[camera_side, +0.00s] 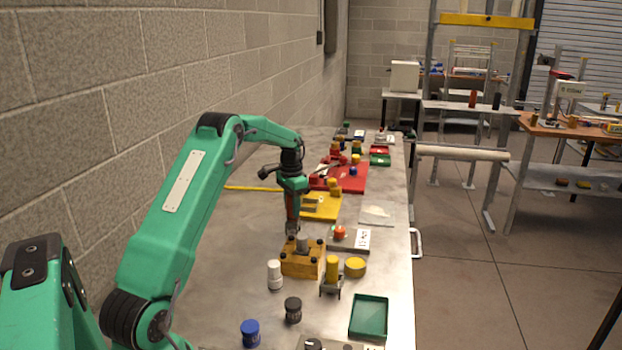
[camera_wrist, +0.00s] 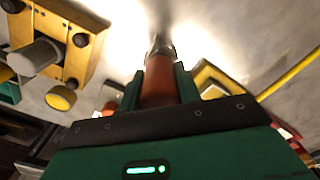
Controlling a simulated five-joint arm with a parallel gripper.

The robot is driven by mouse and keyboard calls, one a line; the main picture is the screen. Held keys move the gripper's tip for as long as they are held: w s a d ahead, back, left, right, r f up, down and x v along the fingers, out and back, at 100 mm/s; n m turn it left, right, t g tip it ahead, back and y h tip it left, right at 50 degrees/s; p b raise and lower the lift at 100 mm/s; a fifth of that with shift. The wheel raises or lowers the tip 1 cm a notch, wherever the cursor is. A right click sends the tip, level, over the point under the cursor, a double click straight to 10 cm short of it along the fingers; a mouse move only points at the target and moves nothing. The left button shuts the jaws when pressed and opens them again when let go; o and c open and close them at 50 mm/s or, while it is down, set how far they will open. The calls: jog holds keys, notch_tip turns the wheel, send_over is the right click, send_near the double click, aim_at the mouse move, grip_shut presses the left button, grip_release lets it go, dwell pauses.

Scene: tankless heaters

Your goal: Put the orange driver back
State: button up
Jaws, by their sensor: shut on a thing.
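My gripper (camera_side: 292,196) is shut on the orange driver (camera_side: 292,212), which hangs about upright with its metal end down. In the wrist view the driver's orange handle (camera_wrist: 158,84) sits between my two green fingers (camera_wrist: 159,90), its grey metal end pointing away. In the side view its lower end shows just behind a wooden block (camera_side: 296,266) with a grey cylinder (camera_side: 302,243) in its top. In the wrist view this block (camera_wrist: 70,22) lies left of the driver, apart from it. I cannot tell how high the driver's end is above the bench.
A grey plate with an orange knob (camera_side: 340,232) lies right of the block. A yellow tray (camera_side: 322,213) and red board (camera_side: 352,180) lie farther back. White (camera_side: 274,274), black (camera_side: 293,309) and blue (camera_side: 250,333) pots and a green tray (camera_side: 369,317) stand in front. The bench's left side is largely clear.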

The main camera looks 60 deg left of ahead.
jog(key=o, duration=1)
jog(key=shift+f, duration=0.1)
jog(key=shift+c, duration=0.2)
notch_tip(320, 180, up, 12)
jog(key=shift+r, duration=0.2)
